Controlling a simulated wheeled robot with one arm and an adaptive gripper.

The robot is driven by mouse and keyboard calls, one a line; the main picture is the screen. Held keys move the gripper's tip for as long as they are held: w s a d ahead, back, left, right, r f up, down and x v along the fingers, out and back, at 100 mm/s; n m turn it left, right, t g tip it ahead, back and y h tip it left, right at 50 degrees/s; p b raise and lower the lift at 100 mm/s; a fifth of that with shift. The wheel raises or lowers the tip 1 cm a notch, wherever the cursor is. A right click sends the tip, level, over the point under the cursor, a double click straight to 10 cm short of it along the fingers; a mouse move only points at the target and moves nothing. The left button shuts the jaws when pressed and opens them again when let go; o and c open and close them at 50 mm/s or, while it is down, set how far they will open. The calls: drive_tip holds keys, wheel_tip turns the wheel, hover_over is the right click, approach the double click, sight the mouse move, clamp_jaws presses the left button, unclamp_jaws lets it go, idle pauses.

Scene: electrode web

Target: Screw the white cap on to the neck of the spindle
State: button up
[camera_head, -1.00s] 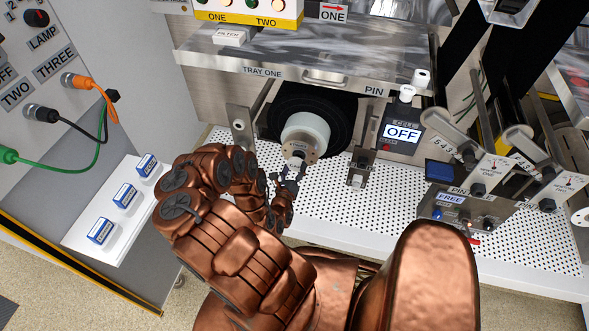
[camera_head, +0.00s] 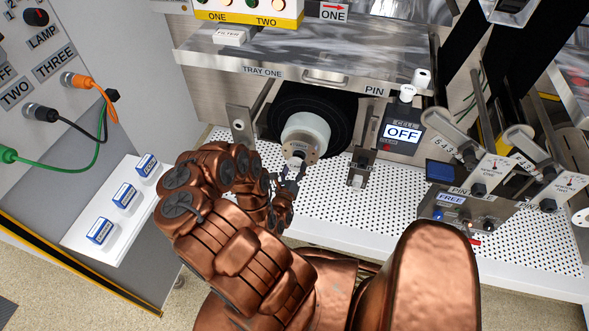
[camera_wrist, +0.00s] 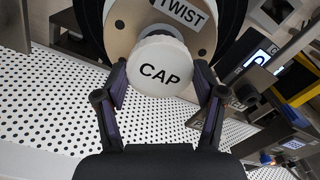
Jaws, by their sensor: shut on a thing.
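The white cap (camera_wrist: 160,66), lettered CAP, is between my gripper's fingers in the wrist view. My gripper (camera_wrist: 162,80) is shut on its sides. Directly behind the cap is the round beige end face of the spindle (camera_wrist: 122,32), marked TWIST. In the head view my gripper (camera_head: 287,178) reaches up to the spindle's front face (camera_head: 301,150), below a white core and black roll.
A perforated white deck (camera_head: 330,205) lies under the spindle. Metal posts stand left (camera_head: 241,125) and right (camera_head: 360,168) of it. TRAY ONE (camera_head: 290,75) overhangs above. A control box reading OFF (camera_head: 402,132) is to the right. Blue-labelled blocks (camera_head: 124,195) sit on a white shelf at left.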

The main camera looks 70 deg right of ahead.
drive_tip(key=shift+d+b, duration=0.35)
drive_tip(key=shift+d, duration=0.95)
idle(0.5)
drive_tip(key=o, duration=1.4)
drive_tip(key=shift+c, duration=0.2)
drive_tip(key=shift+s+a, duration=0.1)
drive_tip(key=shift+r, duration=0.2)
